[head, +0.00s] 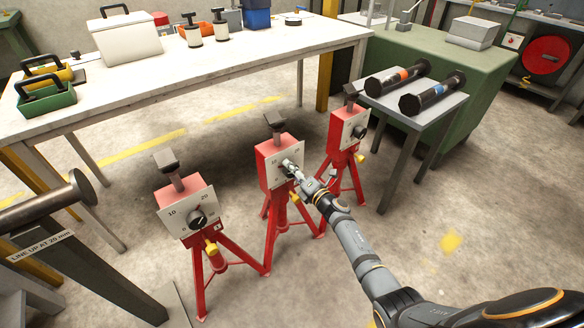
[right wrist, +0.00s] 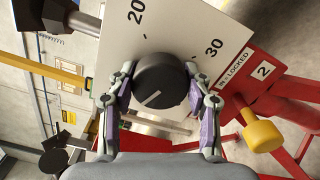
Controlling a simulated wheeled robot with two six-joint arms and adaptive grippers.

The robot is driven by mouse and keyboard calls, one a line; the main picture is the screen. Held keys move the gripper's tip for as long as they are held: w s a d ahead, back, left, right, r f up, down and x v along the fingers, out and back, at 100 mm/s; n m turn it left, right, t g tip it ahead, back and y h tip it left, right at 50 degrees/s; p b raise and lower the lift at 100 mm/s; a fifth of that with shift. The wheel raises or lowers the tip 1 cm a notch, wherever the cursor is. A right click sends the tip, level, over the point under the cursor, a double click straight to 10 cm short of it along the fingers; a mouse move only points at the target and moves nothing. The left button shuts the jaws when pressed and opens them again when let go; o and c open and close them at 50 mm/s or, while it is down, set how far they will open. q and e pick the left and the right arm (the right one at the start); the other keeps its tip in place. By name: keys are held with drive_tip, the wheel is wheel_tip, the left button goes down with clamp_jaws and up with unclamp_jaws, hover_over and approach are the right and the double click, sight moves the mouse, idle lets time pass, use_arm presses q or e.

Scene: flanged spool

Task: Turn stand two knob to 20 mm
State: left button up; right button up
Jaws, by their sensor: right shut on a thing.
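Stand two is the middle red stand (head: 272,165), with a white dial plate on its front. My right gripper (head: 294,172) is at this plate and hides its knob in the head view. In the right wrist view the black knob (right wrist: 163,82) sits between the two fingers of my right gripper (right wrist: 160,98), which is shut on it. The white pointer line on the knob points to the lower left, away from the printed 20 and 30 on the dial plate (right wrist: 180,30). A red block beside it carries a LOCKED label and a 2 label (right wrist: 263,71). My left gripper is not in view.
Similar red stands are at left (head: 188,208) and right (head: 347,130). A yellow knob (right wrist: 262,135) sticks out below the dial. A white table (head: 230,60) is behind, and a grey side table (head: 432,112) bears two dark spools.

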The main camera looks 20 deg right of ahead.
drive_tip(key=m+p, duration=0.3)
drive_tip(key=m, duration=0.5)
drive_tip(key=shift+p, duration=0.35)
drive_tip(key=m+p, duration=0.1)
drive_tip(key=m, duration=0.3)
drive_tip(key=shift+f, duration=0.1)
drive_tip(key=m+p, duration=0.1)
drive_tip(key=m, duration=0.3)
drive_tip(key=shift+m, duration=0.3)
drive_tip(key=m+p, duration=0.1)
drive_tip(key=m, duration=0.3)
drive_tip(key=shift+f, duration=0.1)
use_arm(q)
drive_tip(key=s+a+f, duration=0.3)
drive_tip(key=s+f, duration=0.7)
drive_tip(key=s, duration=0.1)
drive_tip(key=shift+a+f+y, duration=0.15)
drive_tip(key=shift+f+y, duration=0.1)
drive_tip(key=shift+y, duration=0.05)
use_arm(e)
drive_tip(key=shift+s+m, duration=0.1)
drive_tip(key=shift+m, duration=0.6)
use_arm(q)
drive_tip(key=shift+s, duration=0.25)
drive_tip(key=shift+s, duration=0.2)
use_arm(e)
drive_tip(key=o, duration=1.2)
drive_tip(key=shift+c, duration=0.2)
